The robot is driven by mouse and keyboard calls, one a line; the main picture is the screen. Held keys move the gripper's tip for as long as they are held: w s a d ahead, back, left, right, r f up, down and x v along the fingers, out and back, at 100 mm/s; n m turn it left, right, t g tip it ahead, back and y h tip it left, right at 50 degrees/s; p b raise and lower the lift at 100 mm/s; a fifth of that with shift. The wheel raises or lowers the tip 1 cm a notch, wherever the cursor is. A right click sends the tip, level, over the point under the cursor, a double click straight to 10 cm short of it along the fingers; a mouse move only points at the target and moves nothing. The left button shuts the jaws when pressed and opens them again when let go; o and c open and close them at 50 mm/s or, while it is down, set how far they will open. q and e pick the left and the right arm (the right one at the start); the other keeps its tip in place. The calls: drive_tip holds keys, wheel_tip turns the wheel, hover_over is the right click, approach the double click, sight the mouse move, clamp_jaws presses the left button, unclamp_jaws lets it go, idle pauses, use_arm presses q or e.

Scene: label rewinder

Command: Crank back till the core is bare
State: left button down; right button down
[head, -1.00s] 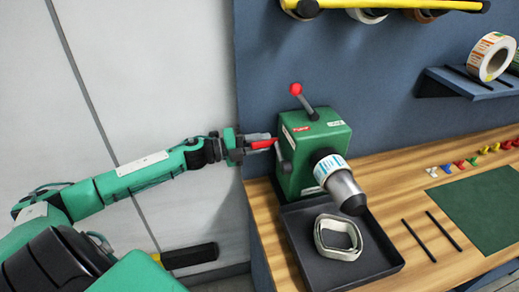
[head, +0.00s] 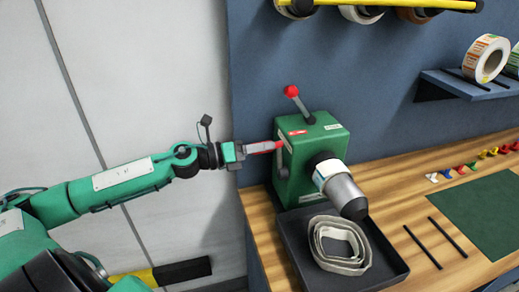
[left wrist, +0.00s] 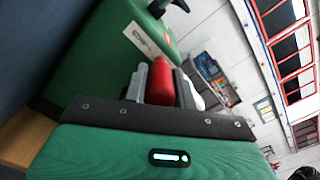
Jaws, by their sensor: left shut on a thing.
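The green label rewinder (head: 318,140) stands on the bench, with a grey cylindrical core (head: 345,192) jutting from its front. A thin white label band (head: 325,172) is still wrapped around the core near the housing. My left gripper (head: 264,147) is shut on the red crank handle (head: 279,146) at the machine's left side. In the left wrist view the red handle (left wrist: 160,84) sits between the grey fingers. A loosely coiled pale label strip (head: 342,262) lies in the dark tray (head: 392,262) below the core. My right gripper is out of view.
A lever with a red knob (head: 291,91) rises from the machine's top. Two black rods (head: 436,243) and a green mat (head: 490,215) lie to the right, with small coloured pieces (head: 465,167) behind. A label roll (head: 483,59) stands on a wall shelf (head: 470,88).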

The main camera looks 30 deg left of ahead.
use_arm(q)
drive_tip(key=shift+s+d+m, duration=0.3)
drive_tip(key=shift+d+m, duration=0.1)
drive_tip(key=shift+m, duration=0.2)
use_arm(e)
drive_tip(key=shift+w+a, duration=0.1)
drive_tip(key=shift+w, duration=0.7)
use_arm(q)
drive_tip(key=shift+s+d+b, duration=0.1)
drive_tip(key=shift+b, duration=0.2)
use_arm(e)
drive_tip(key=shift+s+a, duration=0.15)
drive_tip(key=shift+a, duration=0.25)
use_arm(q)
drive_tip(key=c, duration=1.1)
unclamp_jaws()
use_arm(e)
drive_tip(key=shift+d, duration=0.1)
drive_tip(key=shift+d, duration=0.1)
